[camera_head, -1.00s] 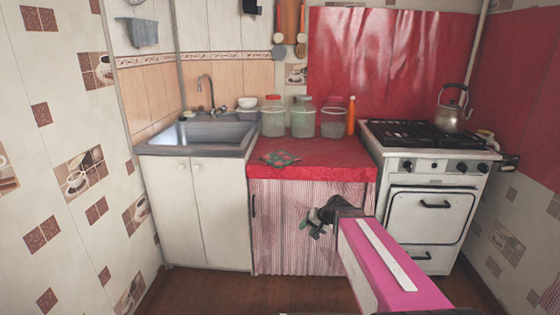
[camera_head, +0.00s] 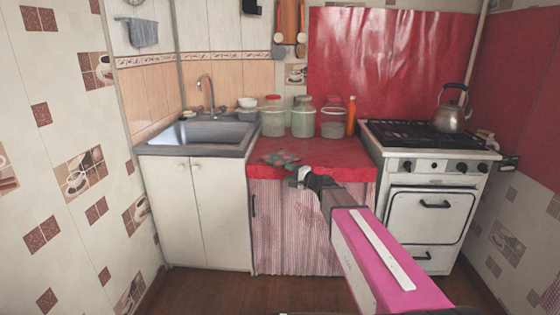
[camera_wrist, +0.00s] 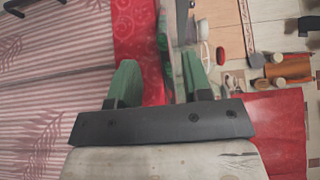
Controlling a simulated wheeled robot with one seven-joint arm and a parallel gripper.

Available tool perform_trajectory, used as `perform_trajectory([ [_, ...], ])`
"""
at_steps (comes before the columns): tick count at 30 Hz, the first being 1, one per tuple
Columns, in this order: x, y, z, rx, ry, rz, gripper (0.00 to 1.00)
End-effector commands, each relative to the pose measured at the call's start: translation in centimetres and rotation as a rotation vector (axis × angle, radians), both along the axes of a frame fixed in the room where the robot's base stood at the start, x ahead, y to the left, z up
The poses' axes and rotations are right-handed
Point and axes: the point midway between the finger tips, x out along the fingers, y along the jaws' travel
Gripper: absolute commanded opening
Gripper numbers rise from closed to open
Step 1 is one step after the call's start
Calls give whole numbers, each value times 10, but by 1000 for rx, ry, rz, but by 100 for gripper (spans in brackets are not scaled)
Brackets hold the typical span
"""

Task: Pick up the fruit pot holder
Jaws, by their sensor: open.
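The fruit pot holder (camera_head: 281,157), a flat dark cloth with a red and green pattern, lies on the red counter near its front edge, in the head view. My gripper (camera_head: 297,178) is at the counter's front edge, just in front of and slightly right of the pot holder, and covers a little of its near side. In the wrist view my gripper (camera_wrist: 158,70) is open, its two green fingers apart, with the red counter edge between them. A narrow greyish strip there may be the pot holder seen edge-on; I cannot tell for sure.
Several jars (camera_head: 302,121) and an orange bottle (camera_head: 351,117) stand at the back of the red counter (camera_head: 340,165). The sink (camera_head: 205,132) is left, the stove (camera_head: 430,160) with a kettle (camera_head: 453,112) right. A striped curtain (camera_head: 285,225) hangs below the counter.

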Motion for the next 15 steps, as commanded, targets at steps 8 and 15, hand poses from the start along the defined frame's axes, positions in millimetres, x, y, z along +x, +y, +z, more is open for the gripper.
perform_trajectory([
  [8,22,27,0,-1,1,1,45],
  [15,38,41,1,-1,1,1,45],
])
